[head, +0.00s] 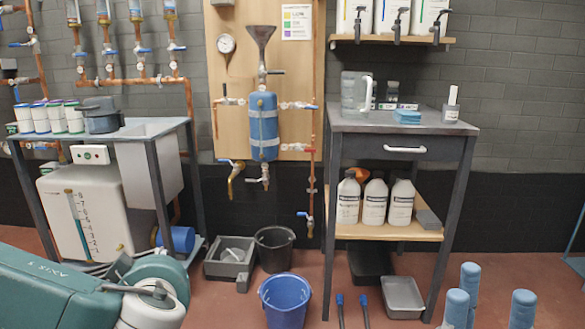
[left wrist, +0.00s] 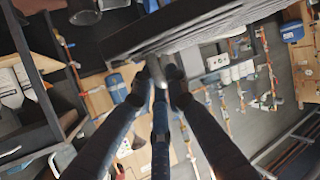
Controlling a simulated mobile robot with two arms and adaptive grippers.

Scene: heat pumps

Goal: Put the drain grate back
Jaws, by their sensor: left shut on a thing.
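My left gripper (left wrist: 162,82) shows in the left wrist view, its dark fingers close together at the edge of a dark, ridged slab. This slab, which looks like the drain grate (left wrist: 200,24), slants across the top of that view. In the head view my teal left arm fills the lower left corner, and its gripper and the grate are out of frame. My right gripper (head: 490,302) shows at the lower right of the head view as separate blue fingertips, spread apart with nothing seen between them. I cannot make out the drain opening in either view.
A blue bucket (head: 286,303), a black bucket (head: 274,250) and a grey tub (head: 229,262) stand on the red floor. A grey tray (head: 402,297) lies by the right-hand workbench (head: 400,120). A left-hand table (head: 150,127) stands over a white tank (head: 85,215).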

